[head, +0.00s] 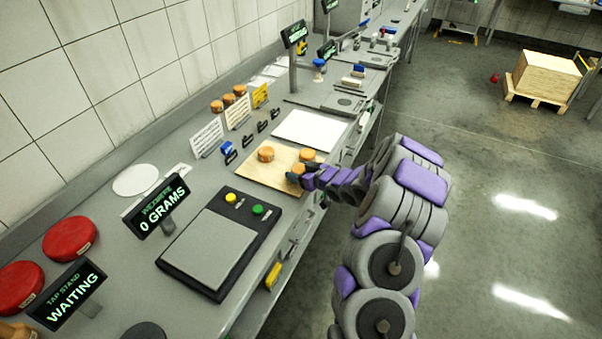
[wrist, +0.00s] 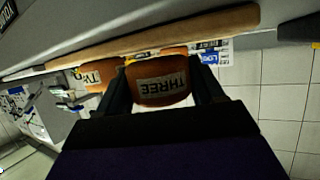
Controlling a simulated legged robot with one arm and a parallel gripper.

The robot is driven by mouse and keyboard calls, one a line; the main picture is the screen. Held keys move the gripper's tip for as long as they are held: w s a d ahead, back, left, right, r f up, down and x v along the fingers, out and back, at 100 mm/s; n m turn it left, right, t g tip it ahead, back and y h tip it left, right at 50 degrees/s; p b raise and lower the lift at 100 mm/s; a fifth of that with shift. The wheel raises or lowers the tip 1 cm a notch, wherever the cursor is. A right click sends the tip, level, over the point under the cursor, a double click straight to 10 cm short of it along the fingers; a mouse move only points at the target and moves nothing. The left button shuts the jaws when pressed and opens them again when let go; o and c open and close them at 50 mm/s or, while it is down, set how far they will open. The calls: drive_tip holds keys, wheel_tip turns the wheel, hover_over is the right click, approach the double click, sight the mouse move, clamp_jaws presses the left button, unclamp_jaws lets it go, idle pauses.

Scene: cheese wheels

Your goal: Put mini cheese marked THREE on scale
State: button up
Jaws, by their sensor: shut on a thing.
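In the head view my gripper (head: 299,178) is at the front edge of the wooden board (head: 258,181), with the cheese mostly hidden. Another mini cheese, with a label partly reading TWO (wrist: 97,77), is beside it in the wrist view. Two mini cheeses (head: 266,154) (head: 307,155) show on the board. The scale (head: 212,248) has an empty grey plate, and its display (head: 160,208) reads 0 GRAMS.
A yellow button (head: 232,198) and a green button (head: 257,210) sit at the scale's far edge. Red cheese wheels (head: 69,238) and a WAITING display (head: 68,293) are at left. A white board (head: 310,131) lies beyond the wooden board. Signs stand along the wall.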

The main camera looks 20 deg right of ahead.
wheel_tip(320, 180, up, 3)
drive_tip(key=shift+a+f+p, duration=0.1)
drive_tip(key=shift+a+p, duration=0.05)
drive_tip(key=shift+p, duration=0.4)
drive_tip(key=s+r+p, duration=0.1)
drive_tip(key=s+p, duration=0.1)
drive_tip(key=s, duration=1.4)
drive_tip(key=shift+r, duration=0.2)
